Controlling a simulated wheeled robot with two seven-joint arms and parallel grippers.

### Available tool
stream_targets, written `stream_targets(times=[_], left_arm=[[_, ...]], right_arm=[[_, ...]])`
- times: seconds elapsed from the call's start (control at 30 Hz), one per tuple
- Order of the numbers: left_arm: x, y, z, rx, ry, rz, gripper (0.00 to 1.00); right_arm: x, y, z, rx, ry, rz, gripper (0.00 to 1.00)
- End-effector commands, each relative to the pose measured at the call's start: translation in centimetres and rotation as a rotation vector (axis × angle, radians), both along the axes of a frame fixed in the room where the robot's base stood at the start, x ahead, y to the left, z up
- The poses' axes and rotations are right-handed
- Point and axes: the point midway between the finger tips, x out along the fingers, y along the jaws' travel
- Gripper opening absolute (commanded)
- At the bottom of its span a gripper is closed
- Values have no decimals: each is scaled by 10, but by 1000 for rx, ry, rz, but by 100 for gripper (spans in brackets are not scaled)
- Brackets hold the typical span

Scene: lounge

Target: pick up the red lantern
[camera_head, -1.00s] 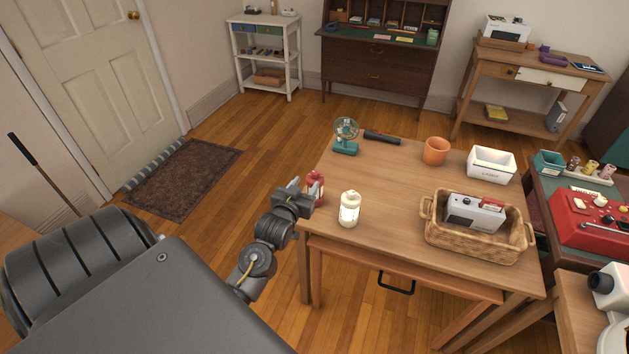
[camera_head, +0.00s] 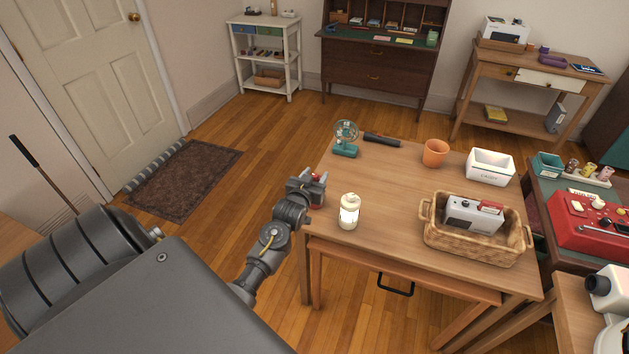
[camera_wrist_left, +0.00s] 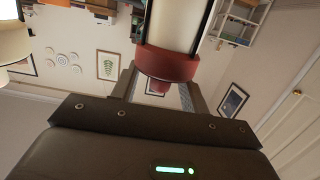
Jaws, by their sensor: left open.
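The red lantern (camera_head: 316,205) stands at the left edge of the wooden table, mostly hidden behind my left gripper (camera_head: 317,188) in the head view. In the left wrist view the lantern (camera_wrist_left: 166,63) shows close up, with a dark red band and a pale glass body. My left gripper (camera_wrist_left: 160,92) is open, with one finger on each side of the lantern's red end. I cannot tell whether either finger touches it. My right gripper is not in view.
A cream lantern (camera_head: 349,211) stands close to the right of the red one. A teal fan (camera_head: 345,139), dark cylinder (camera_head: 381,139), orange pot (camera_head: 435,153), white box (camera_head: 490,167) and wicker basket (camera_head: 474,247) are also on the table (camera_head: 390,190).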

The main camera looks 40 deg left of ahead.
Motion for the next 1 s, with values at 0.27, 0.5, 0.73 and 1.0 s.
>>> stream_targets(times=[0.27,0.5,0.73,1.0], left_arm=[[0,0,0,0,0,0,20],[0,0,0,0,0,0,0],[0,0,1,1,-3,0,0],[0,0,8,2,-5,0,0]], right_arm=[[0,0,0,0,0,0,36],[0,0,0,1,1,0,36],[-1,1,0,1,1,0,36],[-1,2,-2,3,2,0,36]])
